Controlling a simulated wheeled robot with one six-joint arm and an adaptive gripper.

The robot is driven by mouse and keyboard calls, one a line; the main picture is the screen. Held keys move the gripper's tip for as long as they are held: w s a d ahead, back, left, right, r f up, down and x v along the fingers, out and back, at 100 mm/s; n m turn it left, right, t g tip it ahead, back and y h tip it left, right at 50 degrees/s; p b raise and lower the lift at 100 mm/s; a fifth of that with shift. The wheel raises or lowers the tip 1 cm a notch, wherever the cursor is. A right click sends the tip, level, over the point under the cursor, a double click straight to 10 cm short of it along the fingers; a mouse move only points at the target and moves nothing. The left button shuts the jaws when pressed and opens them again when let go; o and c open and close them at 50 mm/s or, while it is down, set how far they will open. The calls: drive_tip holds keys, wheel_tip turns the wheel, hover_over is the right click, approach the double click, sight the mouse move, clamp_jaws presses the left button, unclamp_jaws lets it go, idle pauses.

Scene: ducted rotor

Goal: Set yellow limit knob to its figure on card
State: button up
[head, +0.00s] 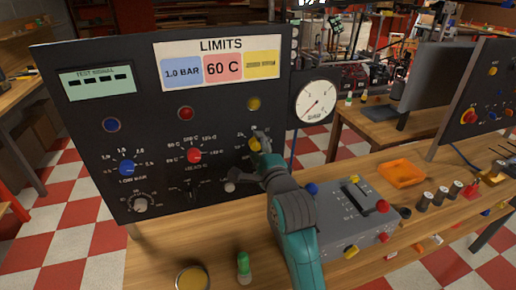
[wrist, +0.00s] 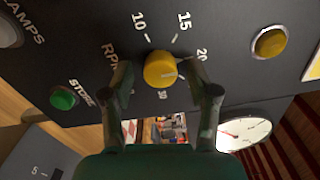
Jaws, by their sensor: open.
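The yellow limit knob (wrist: 163,70) sits on the dark panel in the wrist view, with scale figures 10, 15 and 20 around it. A pale mark on its face points right, a little below the 20; the exact reading is unclear. My gripper (wrist: 160,78) is open, with one finger on each side of the knob; whether they touch it I cannot tell. In the head view my gripper (head: 257,140) partly covers the yellow knob (head: 253,145). The LIMITS card (head: 217,60) shows 1.0 BAR, 60 C and a yellow field (head: 262,64) whose text is unreadable.
A blue knob (head: 127,167) and a red knob (head: 194,155) are on the same panel. A green STORE button (wrist: 63,97) lies left of the yellow knob in the wrist view, and a yellow lamp (wrist: 269,42) lies right. A gauge (head: 315,102) stands beside the panel.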

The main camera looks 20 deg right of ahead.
drive_tip(key=s, duration=1.2)
drive_tip(key=shift+f, duration=0.1)
drive_tip(key=s+f+n+g, duration=0.2)
drive_tip(key=s+f+n, duration=0.8)
drive_tip(key=s+f, duration=0.95)
drive_tip(key=s+f+n+g, duration=0.1)
drive_tip(key=s+f+n, duration=0.2)
drive_tip(key=s+n, duration=0.7)
drive_tip(key=s, duration=1.2)
